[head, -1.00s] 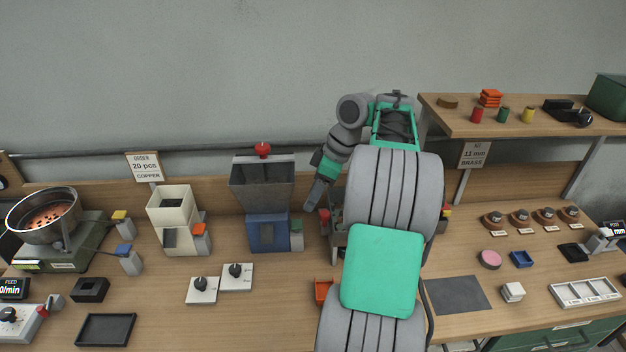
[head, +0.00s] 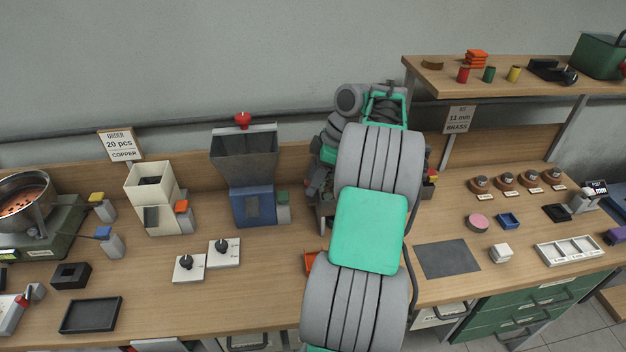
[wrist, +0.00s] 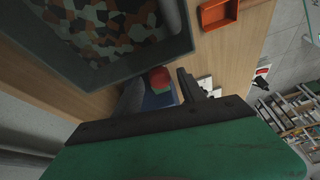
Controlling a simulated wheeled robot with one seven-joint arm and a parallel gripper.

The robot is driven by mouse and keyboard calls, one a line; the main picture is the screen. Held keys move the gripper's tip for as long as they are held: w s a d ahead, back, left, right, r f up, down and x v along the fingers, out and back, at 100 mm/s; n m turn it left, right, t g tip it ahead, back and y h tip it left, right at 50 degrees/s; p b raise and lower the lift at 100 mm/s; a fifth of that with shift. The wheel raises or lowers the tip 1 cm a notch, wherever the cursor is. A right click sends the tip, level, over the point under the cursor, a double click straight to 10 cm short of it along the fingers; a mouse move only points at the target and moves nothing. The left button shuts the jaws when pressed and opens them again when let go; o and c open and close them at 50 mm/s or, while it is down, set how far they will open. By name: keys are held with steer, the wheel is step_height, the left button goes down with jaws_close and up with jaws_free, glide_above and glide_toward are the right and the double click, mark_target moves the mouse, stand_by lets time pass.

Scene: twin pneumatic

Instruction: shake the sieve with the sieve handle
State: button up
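The sieve (wrist: 125,78) is a grey tray holding mottled orange, dark and pale pieces, at the top left of the wrist view. In the head view my arm hides most of it. The sieve handle appears to be the red rounded knob (wrist: 158,79) beside the tray's edge. My gripper (wrist: 161,88) has its two fingers apart, with the knob seen between them. I cannot tell whether the fingers touch it. In the head view the gripper (head: 314,184) is partly hidden by my arm, at the left side of the sieve.
A hopper (head: 245,155) on a blue base (head: 253,205) stands just left of the sieve. An orange tray (wrist: 218,13) lies in front of it. A shelf (head: 440,84) is at the upper right. A grey mat (head: 447,258) lies to the right of my arm.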

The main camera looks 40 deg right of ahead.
jaws_close()
stand_by(1.2)
